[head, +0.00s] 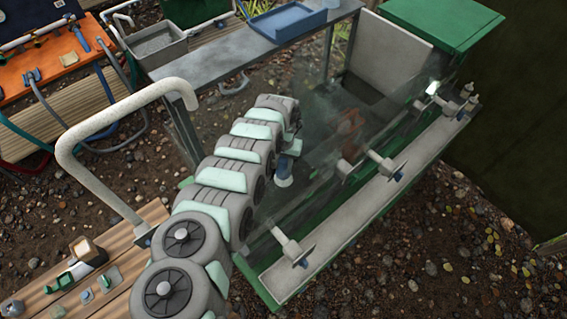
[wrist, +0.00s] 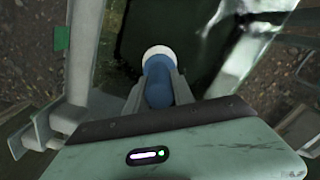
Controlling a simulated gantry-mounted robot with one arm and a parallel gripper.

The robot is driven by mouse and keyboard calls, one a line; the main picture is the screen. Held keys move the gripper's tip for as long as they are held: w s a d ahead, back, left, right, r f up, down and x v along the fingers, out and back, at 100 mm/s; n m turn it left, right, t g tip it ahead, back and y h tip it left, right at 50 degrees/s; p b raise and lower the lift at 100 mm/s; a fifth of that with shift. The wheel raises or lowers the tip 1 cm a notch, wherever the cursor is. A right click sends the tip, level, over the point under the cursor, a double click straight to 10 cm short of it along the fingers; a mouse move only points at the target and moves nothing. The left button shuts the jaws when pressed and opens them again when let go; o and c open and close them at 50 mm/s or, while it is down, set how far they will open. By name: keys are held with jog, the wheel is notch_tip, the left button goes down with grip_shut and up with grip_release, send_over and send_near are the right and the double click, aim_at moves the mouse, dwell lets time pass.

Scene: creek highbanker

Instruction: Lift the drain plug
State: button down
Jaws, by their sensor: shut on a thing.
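The drain plug (wrist: 158,88) has a blue grip with a round white part at its far end. In the wrist view it stands between my gripper's two grey fingers (wrist: 158,78), which are shut on it. In the head view the plug (head: 284,180) shows low beside the end of my arm, inside the clear-walled green trough. My gripper (head: 289,153) is partly hidden behind my arm links there. I cannot tell whether the plug is seated or raised.
The green trough has a grey front ledge (head: 345,222) with several knobbed clamps (head: 293,249). A metal bench (head: 235,55) with a blue tray (head: 288,21) stands behind. A white bent pipe (head: 115,115) rises at left from wooden planks. Gravel surrounds everything.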

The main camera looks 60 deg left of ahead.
jog(key=shift+r, duration=0.25)
jog(key=c, duration=1.1)
grip_release()
jog(key=shift+r+b, duration=0.9)
jog(key=shift+r, duration=4.5)
